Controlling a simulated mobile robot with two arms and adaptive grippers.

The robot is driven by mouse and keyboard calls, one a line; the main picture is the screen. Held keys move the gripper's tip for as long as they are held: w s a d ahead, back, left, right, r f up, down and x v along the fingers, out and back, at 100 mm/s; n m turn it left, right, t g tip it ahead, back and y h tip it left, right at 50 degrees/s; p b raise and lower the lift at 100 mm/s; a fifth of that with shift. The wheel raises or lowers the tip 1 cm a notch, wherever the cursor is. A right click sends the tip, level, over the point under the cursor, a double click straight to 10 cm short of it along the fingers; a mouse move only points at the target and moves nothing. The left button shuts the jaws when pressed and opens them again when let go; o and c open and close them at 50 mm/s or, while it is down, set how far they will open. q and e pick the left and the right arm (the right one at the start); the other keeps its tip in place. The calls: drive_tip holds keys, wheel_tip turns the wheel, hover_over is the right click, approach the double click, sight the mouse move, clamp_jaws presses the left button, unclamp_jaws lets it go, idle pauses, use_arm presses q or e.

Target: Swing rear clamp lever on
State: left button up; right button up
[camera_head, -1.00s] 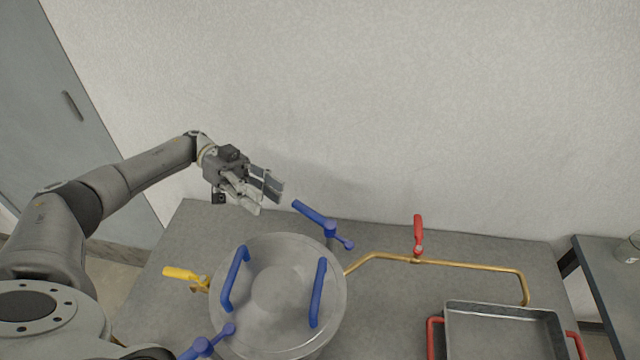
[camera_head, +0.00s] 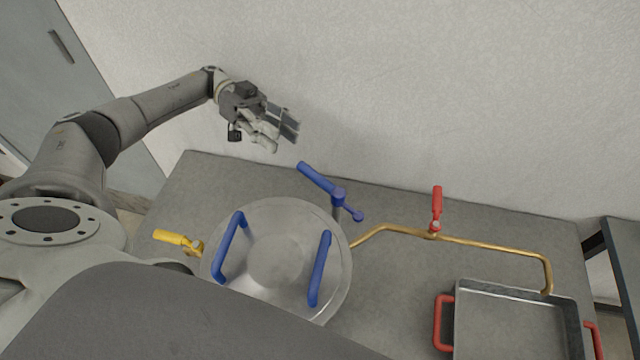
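The blue rear clamp lever (camera_head: 318,178) sits on a post behind the round metal vessel (camera_head: 280,213), its long handle pointing back and left toward the wall. Its short arm ends in a small knob at the right. The vessel's lid has two blue handles. My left gripper (camera_head: 288,137) is raised behind the vessel, up and to the left of the lever's handle tip, apart from it. Its fingers look spread with nothing between them. My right gripper is not in view.
A yellow-handled valve (camera_head: 175,239) is at the vessel's left. A brass pipe (camera_head: 490,244) with a red-handled valve (camera_head: 437,207) runs right to a metal tray (camera_head: 515,288) with red handles. The wall (camera_head: 430,90) is close behind the table. A grey link of mine covers the front left.

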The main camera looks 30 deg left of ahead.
use_arm(q)
wheel_tip(320, 180, down, 6)
drive_tip(key=b, duration=0.5)
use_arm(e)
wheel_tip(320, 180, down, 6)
use_arm(q)
drive_tip(key=p, duration=0.5)
approach(333, 190)
drive_tip(key=x, duration=0.5)
drive_tip(key=shift+w+d+f, duration=0.15)
drive_tip(key=shift+d+f, duration=0.1)
drive_tip(key=shift+f, duration=0.1)
drive_tip(key=shift+d+f, duration=0.15)
drive_tip(key=shift+d, duration=0.3)
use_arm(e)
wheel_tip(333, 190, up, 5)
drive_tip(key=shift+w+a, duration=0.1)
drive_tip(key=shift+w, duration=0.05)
use_arm(q)
clamp_jaws()
